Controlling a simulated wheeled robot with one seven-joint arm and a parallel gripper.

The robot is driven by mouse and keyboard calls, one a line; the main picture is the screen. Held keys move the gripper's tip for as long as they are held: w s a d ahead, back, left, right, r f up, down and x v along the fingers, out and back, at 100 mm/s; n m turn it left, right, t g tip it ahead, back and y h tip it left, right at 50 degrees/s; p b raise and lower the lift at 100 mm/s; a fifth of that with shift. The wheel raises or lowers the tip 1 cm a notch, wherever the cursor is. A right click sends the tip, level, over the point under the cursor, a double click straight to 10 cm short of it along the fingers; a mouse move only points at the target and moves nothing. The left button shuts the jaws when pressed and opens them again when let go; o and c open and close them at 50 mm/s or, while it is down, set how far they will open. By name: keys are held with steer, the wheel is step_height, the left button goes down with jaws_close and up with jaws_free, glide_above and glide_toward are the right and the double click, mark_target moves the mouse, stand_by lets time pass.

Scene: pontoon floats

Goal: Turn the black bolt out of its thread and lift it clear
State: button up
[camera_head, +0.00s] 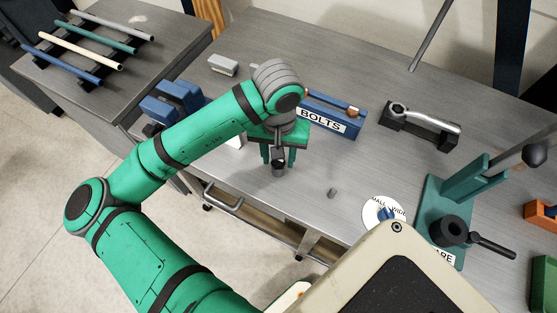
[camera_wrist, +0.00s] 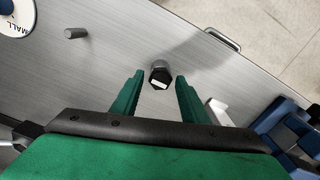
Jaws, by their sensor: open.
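The black bolt (camera_head: 279,171) stands upright on the grey bench, below my gripper. In the wrist view the black bolt (camera_wrist: 160,72) shows a dark head with a white mark on its side; its thread is hidden. My gripper (camera_head: 278,158) points down over it, green fingers apart. In the wrist view my gripper (camera_wrist: 159,88) is open and empty, and the bolt appears centred between the fingertips or slightly beyond them. I see no contact. How high the tips are above the bench is unclear.
A blue tray labelled BOLTS (camera_head: 322,124) sits behind my gripper. A small grey peg (camera_head: 332,193) and a white labelled disc (camera_head: 377,219) stand to the right. A wrench (camera_head: 430,121) lies in a black holder, left of a green fixture (camera_head: 464,190). A blue block (camera_head: 172,103) is at left.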

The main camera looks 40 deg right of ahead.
steer(key=m, duration=0.7)
steer(key=shift+m, duration=0.3)
steer(key=m, duration=0.8)
steer(key=shift+c, duration=0.6)
